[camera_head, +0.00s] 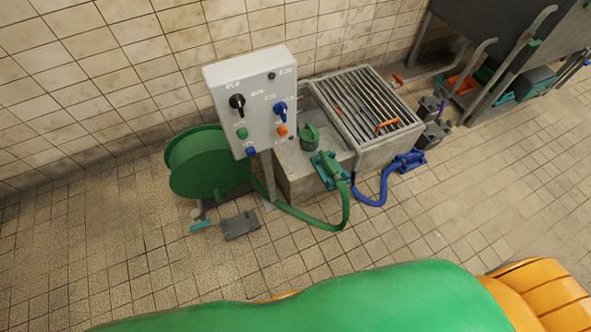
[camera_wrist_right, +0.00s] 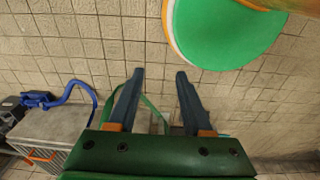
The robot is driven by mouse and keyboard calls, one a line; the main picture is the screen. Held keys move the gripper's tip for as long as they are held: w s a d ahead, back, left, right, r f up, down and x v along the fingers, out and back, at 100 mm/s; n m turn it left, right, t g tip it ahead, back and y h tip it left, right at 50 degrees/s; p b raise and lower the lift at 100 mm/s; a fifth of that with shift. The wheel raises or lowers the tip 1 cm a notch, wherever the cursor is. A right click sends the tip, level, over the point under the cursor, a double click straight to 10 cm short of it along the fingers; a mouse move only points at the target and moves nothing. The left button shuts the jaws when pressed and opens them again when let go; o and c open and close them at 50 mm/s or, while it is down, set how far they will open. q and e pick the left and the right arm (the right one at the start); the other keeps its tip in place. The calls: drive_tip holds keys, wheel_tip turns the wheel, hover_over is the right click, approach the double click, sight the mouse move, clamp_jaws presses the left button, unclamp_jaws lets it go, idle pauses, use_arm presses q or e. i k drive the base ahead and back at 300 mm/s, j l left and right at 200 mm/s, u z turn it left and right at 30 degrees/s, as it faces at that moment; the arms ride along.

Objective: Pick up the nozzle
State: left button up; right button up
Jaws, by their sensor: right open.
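I cannot tell for sure which fitting is the nozzle. In the head view, a teal-green fitting (camera_head: 328,168) ends the green hose (camera_head: 325,222) and rests at the front edge of the grey concrete block (camera_head: 293,166). A blue fitting (camera_head: 409,161) ends the blue hose (camera_head: 373,200) beside the block's right side. The blue fitting also shows in the right wrist view (camera_wrist_right: 36,100), at the left. My right gripper (camera_wrist_right: 160,72) is open and empty, with bare tiles between its fingertips and the green hose visible beyond its fingers. My left gripper is not in view.
A white control box (camera_head: 252,98) stands before the block, beside a green hose reel (camera_head: 205,165). A metal grate (camera_head: 362,108) with an orange handle covers the block's right part. A grey pad (camera_head: 240,225) lies on the floor. The tiled floor in front is mostly clear.

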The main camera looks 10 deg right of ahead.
sight(330, 166)
drive_tip(key=i+l, duration=0.2)
drive_tip(key=i, duration=0.15)
drive_tip(key=i+l+z, duration=0.15)
drive_tip(key=i, duration=0.25)
drive_tip(key=i+l, duration=0.25)
drive_tip(key=i+z, duration=0.05)
drive_tip(key=i, duration=0.05)
